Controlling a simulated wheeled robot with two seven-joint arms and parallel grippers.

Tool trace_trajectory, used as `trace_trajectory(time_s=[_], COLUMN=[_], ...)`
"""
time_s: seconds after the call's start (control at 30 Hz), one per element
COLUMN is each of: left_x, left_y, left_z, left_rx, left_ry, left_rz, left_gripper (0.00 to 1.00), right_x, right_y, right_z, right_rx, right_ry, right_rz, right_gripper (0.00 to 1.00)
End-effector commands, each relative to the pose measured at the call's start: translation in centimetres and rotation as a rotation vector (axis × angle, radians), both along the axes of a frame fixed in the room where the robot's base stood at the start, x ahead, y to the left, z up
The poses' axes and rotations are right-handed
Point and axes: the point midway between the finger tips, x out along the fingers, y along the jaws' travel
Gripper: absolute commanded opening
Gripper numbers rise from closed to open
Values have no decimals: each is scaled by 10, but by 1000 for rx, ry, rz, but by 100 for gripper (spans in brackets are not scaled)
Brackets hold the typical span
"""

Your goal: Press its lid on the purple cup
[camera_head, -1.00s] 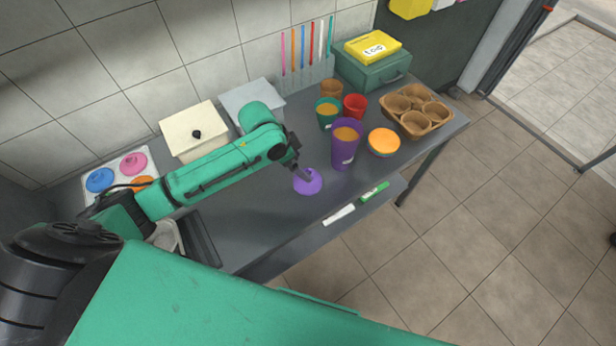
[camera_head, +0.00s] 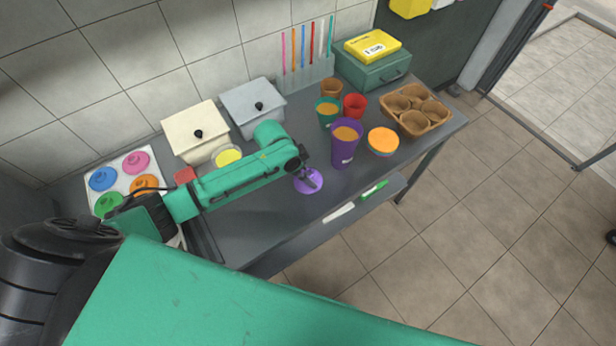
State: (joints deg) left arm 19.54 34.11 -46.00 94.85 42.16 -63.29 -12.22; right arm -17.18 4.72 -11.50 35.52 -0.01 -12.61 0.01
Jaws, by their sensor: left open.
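The purple cup (camera_head: 345,146) stands upright on the table, filled with an orange-brown drink, with no lid on top. The purple lid (camera_head: 306,187) lies flat on the table to the left of the cup and a little nearer the front edge. My left gripper (camera_head: 312,180) is open at the lid, over its right part. The gripper covers some of the lid, and I cannot tell whether the fingers touch it. My right gripper is not in view.
A green cup (camera_head: 327,113), a red cup (camera_head: 355,105) and an orange-topped bowl (camera_head: 383,141) stand near the purple cup. A brown cup carrier (camera_head: 416,110) is at the right. Several coloured lids lie on a white tray (camera_head: 126,174) at the left. Markers (camera_head: 374,189) lie along the front edge.

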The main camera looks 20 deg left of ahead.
Motion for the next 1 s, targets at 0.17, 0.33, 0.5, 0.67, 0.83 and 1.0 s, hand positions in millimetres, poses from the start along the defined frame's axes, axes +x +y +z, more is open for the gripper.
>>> trace_trajectory(time_s=[0.17,0.33,0.5,0.67,0.83,1.0], left_x=[0,0,-1,-1,-2,-3], left_y=[0,0,0,0,1,1], left_z=[0,0,-1,-1,-2,-3], left_rx=[0,1,1,2,2,3], left_ry=[0,1,2,4,7,9], left_rz=[0,1,1,0,0,0], left_gripper=[56,9,3,0,0,0], right_x=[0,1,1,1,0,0], right_y=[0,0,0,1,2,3], right_z=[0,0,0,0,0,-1], right_rx=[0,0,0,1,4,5], right_ry=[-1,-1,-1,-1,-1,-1], right_rz=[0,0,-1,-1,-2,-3], right_gripper=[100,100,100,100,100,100])
